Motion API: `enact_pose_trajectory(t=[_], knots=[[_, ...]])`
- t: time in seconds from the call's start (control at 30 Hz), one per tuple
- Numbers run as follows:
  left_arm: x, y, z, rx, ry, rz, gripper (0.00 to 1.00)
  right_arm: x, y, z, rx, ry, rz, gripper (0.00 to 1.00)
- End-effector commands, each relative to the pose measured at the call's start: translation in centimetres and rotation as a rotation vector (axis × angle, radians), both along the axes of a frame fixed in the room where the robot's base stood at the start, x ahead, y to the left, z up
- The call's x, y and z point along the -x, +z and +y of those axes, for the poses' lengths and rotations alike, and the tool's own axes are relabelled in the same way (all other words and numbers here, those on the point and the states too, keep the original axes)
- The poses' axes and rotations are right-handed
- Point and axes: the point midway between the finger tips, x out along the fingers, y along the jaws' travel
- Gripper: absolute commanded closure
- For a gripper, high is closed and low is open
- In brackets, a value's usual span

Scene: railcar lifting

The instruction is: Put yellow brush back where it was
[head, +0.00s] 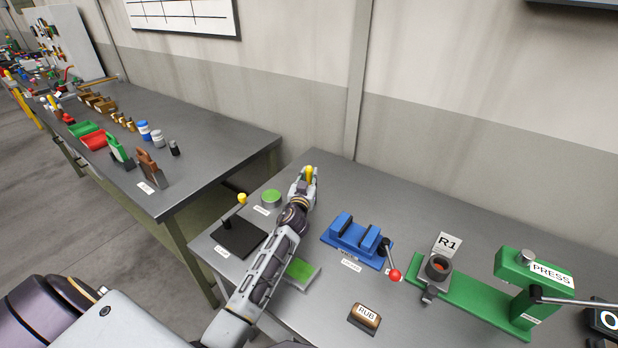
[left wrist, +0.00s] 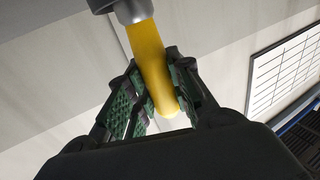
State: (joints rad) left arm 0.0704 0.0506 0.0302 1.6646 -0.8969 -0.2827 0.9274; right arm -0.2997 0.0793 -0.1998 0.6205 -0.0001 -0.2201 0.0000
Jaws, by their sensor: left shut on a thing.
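The yellow brush (head: 309,174) is in my left gripper (head: 306,183), above the back part of the near bench in the head view. In the left wrist view the brush's yellow handle (left wrist: 152,62) runs down between the green-padded fingers of the left gripper (left wrist: 160,108). A grey collar (left wrist: 112,4) shows at its upper end; the bristles are out of view. The gripper is shut on the handle. My right gripper is not in view.
On the near bench (head: 440,330) stand a black pad (head: 238,238) with a yellow-knobbed rod, a green round item (head: 271,196), a blue vise (head: 352,237), a RUB block (head: 364,319) and a green press (head: 524,275). Another bench (head: 215,128) with tools stands left.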

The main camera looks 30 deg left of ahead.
Motion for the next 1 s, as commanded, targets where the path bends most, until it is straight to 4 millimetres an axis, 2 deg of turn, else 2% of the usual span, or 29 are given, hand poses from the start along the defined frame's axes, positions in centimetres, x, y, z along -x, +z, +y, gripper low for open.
enact_pose_trajectory(t=[0.07, 0.1, 0.23, 0.8, 1.0], knots=[[0.0, -0.2, 0.0, 0.001, 0.0, -0.001, 1.0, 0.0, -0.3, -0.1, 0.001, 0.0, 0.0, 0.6], [0.0, -0.2, 0.0, 0.001, 0.0, 0.0, 0.74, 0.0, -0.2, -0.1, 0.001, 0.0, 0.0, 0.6], [0.0, -0.2, 0.0, 0.0, 0.0, 0.0, 0.58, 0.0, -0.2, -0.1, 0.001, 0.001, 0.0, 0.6], [0.0, 0.2, 0.0, -0.001, 0.0, 0.0, 0.57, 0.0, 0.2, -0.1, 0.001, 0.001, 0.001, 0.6], [1.4, 0.0, -0.4, 0.0, -0.001, 0.001, 0.57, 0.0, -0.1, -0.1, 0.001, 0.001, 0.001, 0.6]])
